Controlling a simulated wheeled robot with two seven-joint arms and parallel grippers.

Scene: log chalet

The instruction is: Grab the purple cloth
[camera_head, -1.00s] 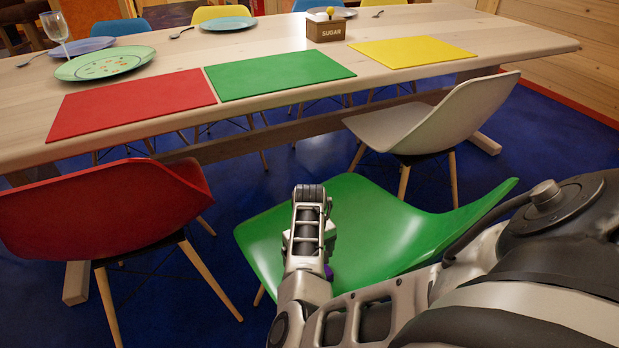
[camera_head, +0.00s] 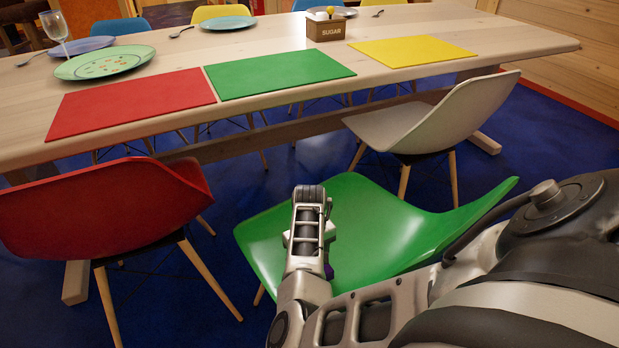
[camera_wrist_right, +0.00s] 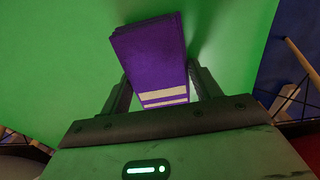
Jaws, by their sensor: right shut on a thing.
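The purple cloth (camera_wrist_right: 150,55) is folded, with pale stripes near one end. In the right wrist view it sits between the two fingers of my right gripper (camera_wrist_right: 158,92), which is shut on it, against the green seat. The green chair (camera_head: 385,235) stands in front of me in the head view. There my right arm reaches over its seat, and only a sliver of the cloth (camera_head: 329,271) shows beside the wrist. Whether the cloth touches the seat I cannot tell. My left gripper is not in view.
A red chair (camera_head: 100,212) stands left and a white chair (camera_head: 440,115) right. Behind them is a wooden table (camera_head: 290,130) with red (camera_head: 130,104), green (camera_head: 279,74) and yellow (camera_head: 412,51) mats, plates and a sugar box (camera_head: 326,28). Blue floor (camera_head: 540,160) is clear at right.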

